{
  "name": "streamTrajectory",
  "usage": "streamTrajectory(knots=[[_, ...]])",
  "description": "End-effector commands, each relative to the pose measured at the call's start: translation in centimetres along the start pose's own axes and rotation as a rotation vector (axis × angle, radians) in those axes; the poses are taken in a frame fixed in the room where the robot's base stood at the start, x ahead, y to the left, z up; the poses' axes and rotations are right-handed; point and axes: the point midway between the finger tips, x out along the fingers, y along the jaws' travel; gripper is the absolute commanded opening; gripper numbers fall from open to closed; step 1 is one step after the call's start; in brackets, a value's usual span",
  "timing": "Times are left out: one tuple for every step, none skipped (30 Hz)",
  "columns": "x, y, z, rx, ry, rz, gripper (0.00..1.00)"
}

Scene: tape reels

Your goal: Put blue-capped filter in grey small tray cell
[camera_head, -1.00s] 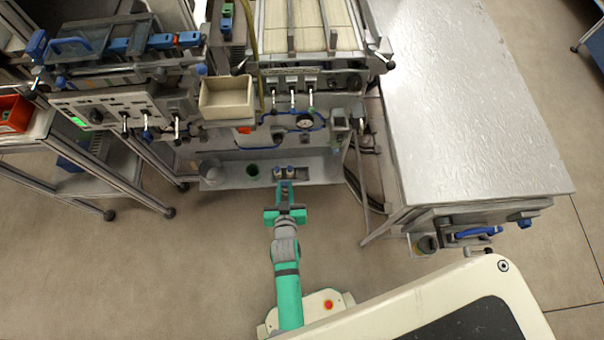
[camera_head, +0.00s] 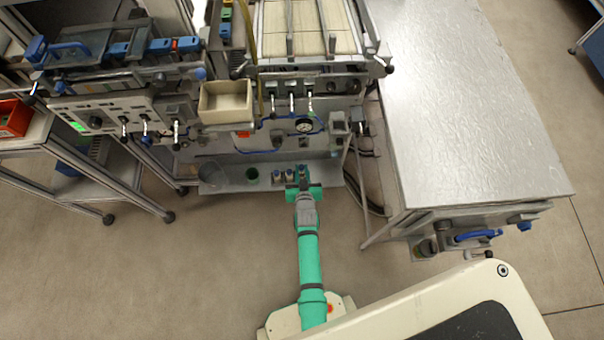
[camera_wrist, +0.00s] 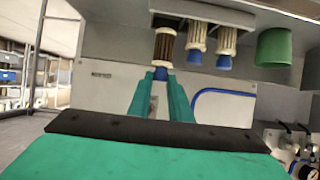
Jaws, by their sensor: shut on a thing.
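My gripper (camera_head: 303,176) is over the grey shelf at the machine's front. In the wrist view the picture is inverted, and my gripper's green fingers (camera_wrist: 161,80) are closed around the blue cap of a brown ribbed filter (camera_wrist: 165,46). The filter is upright, at one end of the grey small tray (camera_wrist: 205,12). I cannot tell whether it rests in a cell or hangs just above one. Two paler blue-capped filters (camera_wrist: 197,40) (camera_wrist: 227,42) stand in the tray beside it. They also show left of my gripper in the head view (camera_head: 279,177) (camera_head: 289,177).
A green cup (camera_wrist: 273,48) stands beyond the pale filters; it also shows on the shelf in the head view (camera_head: 252,174). A clear beaker (camera_head: 212,175) stands farther left. The machine panel with knobs and a gauge (camera_head: 304,125) rises behind. A metal table (camera_head: 470,110) is at the right.

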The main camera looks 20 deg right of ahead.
Motion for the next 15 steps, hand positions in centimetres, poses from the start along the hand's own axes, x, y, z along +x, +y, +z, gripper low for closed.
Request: streamTrajectory(knots=[[0.4, -0.1, 0.2, 0.000, 0.000, -0.002, 0.00], [0.6, 0.0, 0.7, 0.000, -0.002, -0.002, 0.00], [0.8, 0.0, 1.3, 0.000, -0.003, -0.002, 0.00], [1.0, 0.0, 1.6, -0.001, -0.002, -0.002, 0.00], [1.1, -0.1, 1.9, -0.001, -0.003, -0.002, 0.00], [1.3, 0.0, 2.2, -0.001, -0.002, -0.002, 0.00], [1.4, 0.0, 2.5, 0.000, -0.001, -0.001, 0.00], [1.5, 0.0, 2.6, -0.001, -0.001, -0.001, 0.00], [1.6, 0.0, 2.7, 0.000, -0.001, -0.001, 0.00], [1.6, 0.0, 2.8, 0.000, -0.001, -0.001, 0.00], [1.6, 0.0, 2.9, 0.000, 0.000, -0.001, 0.00], [1.6, 0.1, 2.9, 0.000, 0.000, 0.000, 0.00], [1.6, 0.1, 2.9, 0.000, 0.000, 0.000, 0.00], [1.6, 0.1, 2.9, 0.000, 0.000, 0.000, 0.00], [1.6, 0.1, 2.9, 0.000, 0.000, 0.000, 0.00]])
